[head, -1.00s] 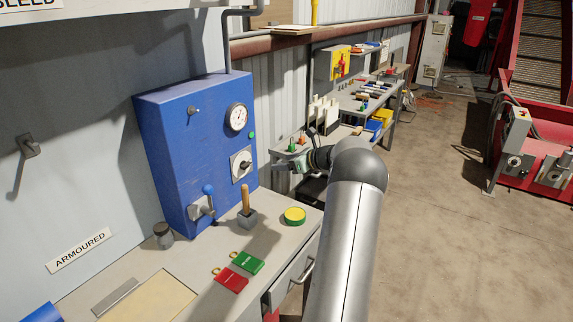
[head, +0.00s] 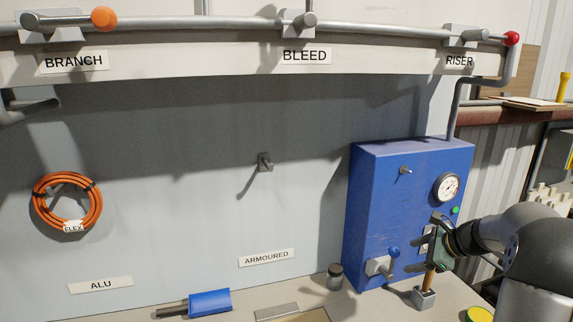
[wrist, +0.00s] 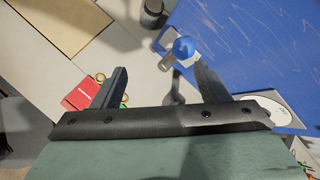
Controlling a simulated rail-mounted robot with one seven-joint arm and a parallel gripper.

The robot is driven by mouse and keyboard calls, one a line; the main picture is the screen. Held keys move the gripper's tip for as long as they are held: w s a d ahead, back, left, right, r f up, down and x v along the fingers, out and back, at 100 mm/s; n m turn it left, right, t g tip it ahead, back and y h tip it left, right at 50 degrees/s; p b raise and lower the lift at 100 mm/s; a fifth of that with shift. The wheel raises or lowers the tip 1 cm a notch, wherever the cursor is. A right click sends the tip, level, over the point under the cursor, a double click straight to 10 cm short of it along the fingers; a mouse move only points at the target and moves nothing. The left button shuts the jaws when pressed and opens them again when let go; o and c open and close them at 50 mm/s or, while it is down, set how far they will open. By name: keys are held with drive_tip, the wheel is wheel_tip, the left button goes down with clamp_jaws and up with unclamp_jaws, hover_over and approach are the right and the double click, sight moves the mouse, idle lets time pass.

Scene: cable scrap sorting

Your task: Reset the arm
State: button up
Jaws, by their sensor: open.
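My gripper (head: 416,254) is in front of the blue box (head: 385,205) in the head view, at the right. Its fingers point left. In the wrist view my gripper (wrist: 160,68) has its two dark fingers apart, with nothing held between them. The blue-knobbed lever (wrist: 184,48) shows beyond the finger gap, near the right finger. In the head view the lever (head: 380,264) is below and left of the gripper. The wooden handle (head: 429,280) in its grey block is below the gripper; I cannot tell whether they touch.
A yellow-topped round tin (head: 479,314) is at the bench's right. Red (wrist: 80,97) tags show beside the left finger. An orange cable coil (head: 67,208) hangs on the wall.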

drive_tip(key=s+a+n+g+h, duration=0.1)
drive_tip(key=s+a+n+g, duration=0.2)
drive_tip(key=s+a+n, duration=0.65)
drive_tip(key=s+a+n+g+h, duration=0.15)
drive_tip(key=s+a+n, duration=0.25)
drive_tip(key=s+a, duration=0.55)
drive_tip(key=s+a+f+n+g+h, duration=0.1)
drive_tip(key=s+a+n, duration=0.2)
drive_tip(key=s+n, duration=0.2)
drive_tip(key=s+a+f+n+g+h, duration=0.1)
drive_tip(key=s+a+f+n, duration=0.1)
drive_tip(key=s+n, duration=0.3)
drive_tip(key=s+a, duration=0.1)
drive_tip(key=s, duration=0.2)
drive_tip(key=shift+s+h, duration=0.25)
drive_tip(key=shift+h, duration=0.1)
drive_tip(key=shift+a+g, duration=0.15)
drive_tip(key=shift+g, duration=0.1)
